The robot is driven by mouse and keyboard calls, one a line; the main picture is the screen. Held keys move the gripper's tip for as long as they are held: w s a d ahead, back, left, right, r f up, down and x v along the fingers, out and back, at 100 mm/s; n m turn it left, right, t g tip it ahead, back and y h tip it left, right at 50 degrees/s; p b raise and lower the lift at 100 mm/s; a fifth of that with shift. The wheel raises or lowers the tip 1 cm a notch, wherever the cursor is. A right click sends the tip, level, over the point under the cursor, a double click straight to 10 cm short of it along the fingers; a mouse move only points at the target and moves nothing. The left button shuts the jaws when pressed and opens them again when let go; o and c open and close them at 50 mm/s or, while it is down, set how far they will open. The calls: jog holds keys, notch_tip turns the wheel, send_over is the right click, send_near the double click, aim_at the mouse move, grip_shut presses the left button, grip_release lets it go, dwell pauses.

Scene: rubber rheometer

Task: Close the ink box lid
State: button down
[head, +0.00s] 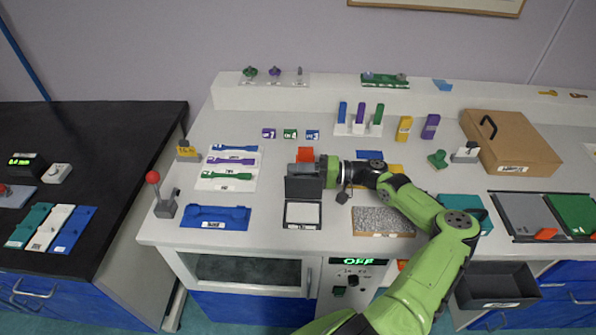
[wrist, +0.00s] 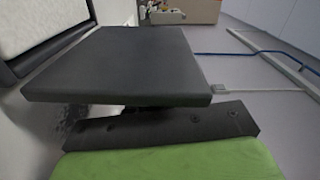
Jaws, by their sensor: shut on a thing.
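The ink box (head: 303,214) is a small dark box with a white pad, near the front of the white bench. Its dark lid (head: 303,188) stands raised, roughly upright, along the box's back edge. My gripper (head: 312,170) reaches in from the right and is shut on the lid near its upper edge. In the wrist view, the box's dark rim and pale pad (wrist: 35,25) show at the upper left. A dark flat panel fills the middle there; I cannot clearly tell lid from finger. The fingertips' contact is largely hidden.
A blue tray (head: 215,217) lies left of the box and a grey granular mat (head: 383,221) lies to the right. A red-knobbed lever (head: 160,195) stands at the bench's left edge. Coloured specimen strips (head: 230,168) lie behind left. My arm crosses the front right.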

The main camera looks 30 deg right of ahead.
aim_at(298, 179)
jog(key=s+n, duration=0.1)
jog(key=a+n+b, duration=0.1)
jog(key=n, duration=0.1)
jog(key=s+a+n+b, duration=0.1)
jog(key=n, duration=0.1)
jog(key=shift+s+r, duration=0.35)
jog(key=shift+r, duration=0.05)
jog(key=shift+s+a+r+n+b, duration=0.1)
jog(key=shift+s+a+n+b, duration=0.3)
jog(key=shift+n+b, duration=0.45)
jog(key=shift+s+a+n+b, duration=0.25)
jog(key=shift+s+n+b, duration=0.35)
jog(key=shift+n, duration=0.4)
jog(key=shift+s+a+r+n+b, duration=0.1)
jog(key=shift+s+a+n+b, duration=0.25)
jog(key=shift+n+b, duration=0.55)
jog(key=c, duration=1.2)
grip_release()
jog(key=shift+w+d, duration=0.1)
jog(key=shift+d, duration=0.05)
jog(key=shift+o, duration=0.2)
notch_tip(298, 179, up, 10)
jog(key=p, duration=0.3)
